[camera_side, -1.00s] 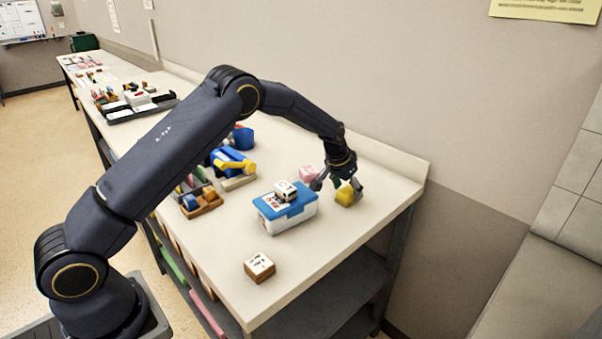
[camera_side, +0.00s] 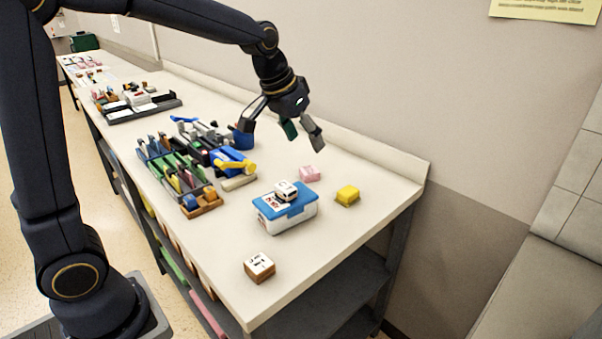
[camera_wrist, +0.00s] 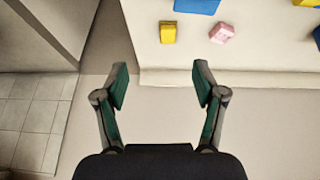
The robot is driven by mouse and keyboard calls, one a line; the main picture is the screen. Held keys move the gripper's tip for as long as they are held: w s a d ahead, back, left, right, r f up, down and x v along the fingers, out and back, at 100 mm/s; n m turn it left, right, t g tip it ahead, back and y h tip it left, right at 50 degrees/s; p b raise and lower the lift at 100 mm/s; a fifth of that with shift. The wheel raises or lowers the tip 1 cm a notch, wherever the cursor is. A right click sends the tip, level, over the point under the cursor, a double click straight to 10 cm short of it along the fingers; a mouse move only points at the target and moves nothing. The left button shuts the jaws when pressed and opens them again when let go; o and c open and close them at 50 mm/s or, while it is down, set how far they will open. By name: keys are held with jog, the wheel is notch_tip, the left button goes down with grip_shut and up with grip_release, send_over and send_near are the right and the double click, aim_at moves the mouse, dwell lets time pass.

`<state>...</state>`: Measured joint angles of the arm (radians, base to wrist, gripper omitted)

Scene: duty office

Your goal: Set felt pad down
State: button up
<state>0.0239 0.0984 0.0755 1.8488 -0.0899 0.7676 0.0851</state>
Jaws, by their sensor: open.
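A small yellow block (camera_side: 347,196), the likeliest felt pad, lies on the bare table near its right end. It also shows in the wrist view (camera_wrist: 167,32), beyond the fingertips. My gripper (camera_side: 281,142) is raised above the table, up and to the left of the yellow block. Its two fingers stand wide apart in the wrist view (camera_wrist: 160,82), with green inner pads and nothing between them. My gripper touches neither the yellow block nor the table.
A pink block (camera_side: 309,174) lies left of the yellow one. A blue-lidded white box (camera_side: 294,217) with a small block (camera_side: 286,191) on top stands in front. A brown-and-white block (camera_side: 259,267) is near the front edge. Trays of tools fill the left. The wall (camera_side: 390,90) runs behind.

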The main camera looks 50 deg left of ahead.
jog(key=s, duration=2.3)
jog(key=shift+s+d+t, duration=0.3)
jog(key=shift+d, duration=0.15)
